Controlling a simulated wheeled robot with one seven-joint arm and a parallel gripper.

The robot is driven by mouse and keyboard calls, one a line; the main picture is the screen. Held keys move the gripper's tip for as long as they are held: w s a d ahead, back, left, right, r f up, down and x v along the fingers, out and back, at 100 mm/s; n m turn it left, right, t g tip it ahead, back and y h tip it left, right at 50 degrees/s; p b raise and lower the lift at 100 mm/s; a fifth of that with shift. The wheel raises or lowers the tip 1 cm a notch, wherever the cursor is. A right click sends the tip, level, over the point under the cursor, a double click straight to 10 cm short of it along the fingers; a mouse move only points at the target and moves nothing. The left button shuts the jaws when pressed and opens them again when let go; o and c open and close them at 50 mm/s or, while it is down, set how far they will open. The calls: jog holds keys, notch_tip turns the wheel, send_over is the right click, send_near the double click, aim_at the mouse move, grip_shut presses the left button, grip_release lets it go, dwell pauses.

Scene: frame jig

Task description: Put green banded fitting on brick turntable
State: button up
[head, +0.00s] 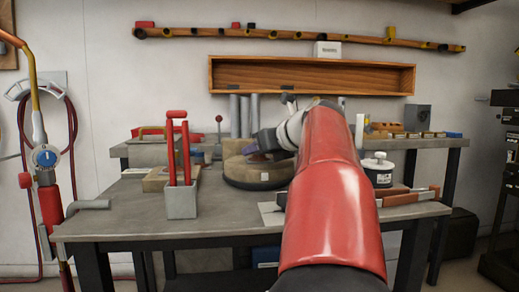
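My red arm (330,200) reaches forward over the workbench from the front. My gripper (258,150) is small and dark at its far end, over a round tan-brown turntable (243,178) on the bench. A tan block-like part rises at the back of the turntable. A small dark, purplish shape shows at the fingertips, too small to make out. I cannot tell whether the gripper is open or shut, or whether it holds anything. I cannot pick out a green banded fitting; my arm hides part of the bench.
A grey holder (182,203) with upright red rods stands left of the turntable. A cardboard-coloured box (158,179) sits behind it. A white-topped canister (378,168) stands right of my arm. Grey cylinders (245,115) stand behind. The bench's front left (125,215) is clear.

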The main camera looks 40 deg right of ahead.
jog(key=shift+o, duration=0.4)
jog(key=shift+s+r, duration=0.15)
jog(key=shift+r, duration=0.1)
jog(key=p+v, duration=0.2)
jog(key=v, duration=0.9)
jog(key=shift+s, duration=0.3)
jog(key=shift+s+r, duration=0.1)
